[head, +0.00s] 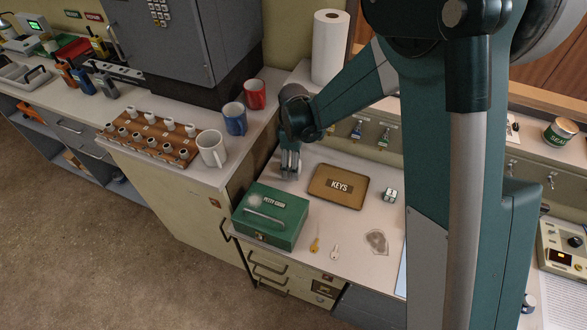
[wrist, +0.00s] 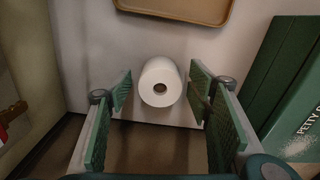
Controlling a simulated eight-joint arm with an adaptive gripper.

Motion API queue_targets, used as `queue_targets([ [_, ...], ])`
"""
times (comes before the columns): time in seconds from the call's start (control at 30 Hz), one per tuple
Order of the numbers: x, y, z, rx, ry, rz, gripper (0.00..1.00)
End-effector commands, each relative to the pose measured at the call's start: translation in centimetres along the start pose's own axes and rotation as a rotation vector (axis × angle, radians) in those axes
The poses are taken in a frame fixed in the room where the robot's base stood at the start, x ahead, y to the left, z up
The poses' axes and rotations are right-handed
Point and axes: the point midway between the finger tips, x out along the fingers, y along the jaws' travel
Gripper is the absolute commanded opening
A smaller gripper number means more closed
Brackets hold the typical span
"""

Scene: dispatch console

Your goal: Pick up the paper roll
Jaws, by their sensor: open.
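The paper roll (wrist: 160,82) is small and white with a dark core hole and stands on end on the pale desk in the wrist view. I cannot make it out in the head view, where my gripper covers that spot. My gripper (wrist: 161,88) is open and empty, with one green-padded finger on each side of the roll and a gap on both sides. How far the fingertips reach down beside it is unclear. In the head view my gripper (head: 290,163) points down over the desk's left part, behind the cash box.
The green petty cash box (head: 272,216) stands close by, also at the right of the wrist view (wrist: 290,100). The brown keys tray (head: 338,187) lies to the right. Mugs (head: 211,148) stand on the higher left counter. A tall paper towel roll (head: 330,47) stands behind.

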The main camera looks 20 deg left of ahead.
Motion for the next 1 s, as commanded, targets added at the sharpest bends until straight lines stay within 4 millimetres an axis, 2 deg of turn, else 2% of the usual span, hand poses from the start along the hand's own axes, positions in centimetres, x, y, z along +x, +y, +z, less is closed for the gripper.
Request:
queue_targets([
  [0.2, 1.45, 0.01, 0.00, 0.000, 0.000, 0.000, 0.51],
  [0.73, 1.46, 0.00, 0.00, 0.000, 0.000, 0.000, 0.51],
  [0.77, 1.46, 0.00, 0.00, 0.000, 0.000, 0.000, 0.50],
  [1.0, 1.46, 0.00, 0.00, 0.000, 0.000, 0.000, 0.21],
])
